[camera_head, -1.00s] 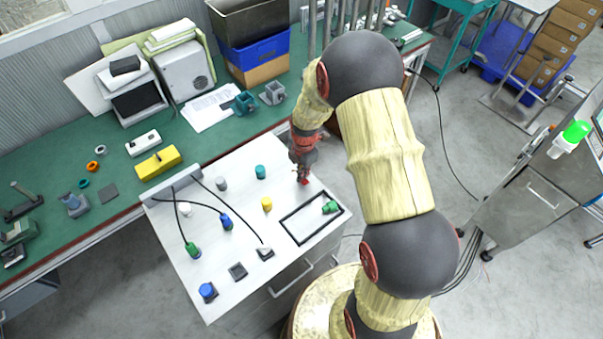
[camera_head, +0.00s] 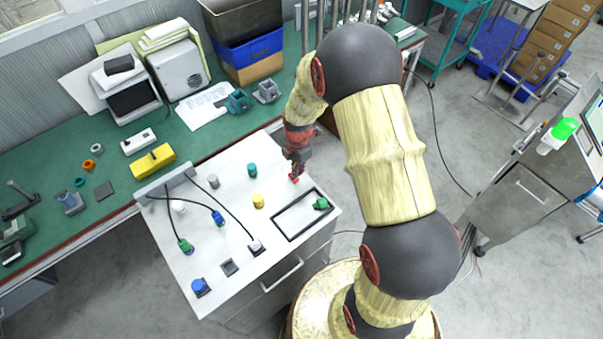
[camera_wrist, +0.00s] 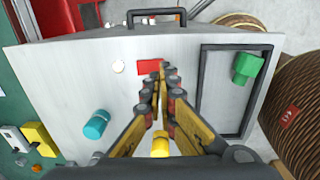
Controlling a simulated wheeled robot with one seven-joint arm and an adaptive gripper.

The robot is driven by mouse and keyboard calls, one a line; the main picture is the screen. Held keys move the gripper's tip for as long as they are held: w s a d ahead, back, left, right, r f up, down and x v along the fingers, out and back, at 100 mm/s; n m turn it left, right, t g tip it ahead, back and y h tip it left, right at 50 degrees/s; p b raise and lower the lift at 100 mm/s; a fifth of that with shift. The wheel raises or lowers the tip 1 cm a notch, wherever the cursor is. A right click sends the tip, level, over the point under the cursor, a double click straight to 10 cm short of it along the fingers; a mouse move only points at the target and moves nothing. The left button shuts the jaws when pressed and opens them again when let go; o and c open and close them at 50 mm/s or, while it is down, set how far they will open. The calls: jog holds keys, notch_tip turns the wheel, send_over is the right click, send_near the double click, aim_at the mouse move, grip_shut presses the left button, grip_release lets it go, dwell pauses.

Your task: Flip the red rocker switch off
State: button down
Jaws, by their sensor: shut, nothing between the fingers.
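The red rocker switch (camera_wrist: 149,67) is a flat red rectangle on the light grey panel (camera_wrist: 75,90), near the panel's far edge in the wrist view. My gripper (camera_wrist: 161,68) is shut and empty, with its fingertips over or beside the switch's right end. I cannot tell whether they touch it. In the head view, my gripper (camera_head: 296,172) points down at the panel's right back part, and red shows at its tips. The switch's rocker position is not clear.
A green knob (camera_wrist: 248,67) is at the black rectangular frame (camera_wrist: 198,95). Cables cross the panel's left part (camera_head: 205,207). A green workbench (camera_head: 60,165) stands behind.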

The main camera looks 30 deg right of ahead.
jog(key=r, duration=0.2)
jog(key=shift+s+d+r, duration=0.3)
jog(key=shift+d+r, duration=0.05)
jog(key=shift+r, duration=0.05)
notch_tip(320, 180, up, 8)
jog(key=s, duration=0.1)
jog(key=shift+f, duration=0.15)
jog(key=shift+a, duration=0.2)
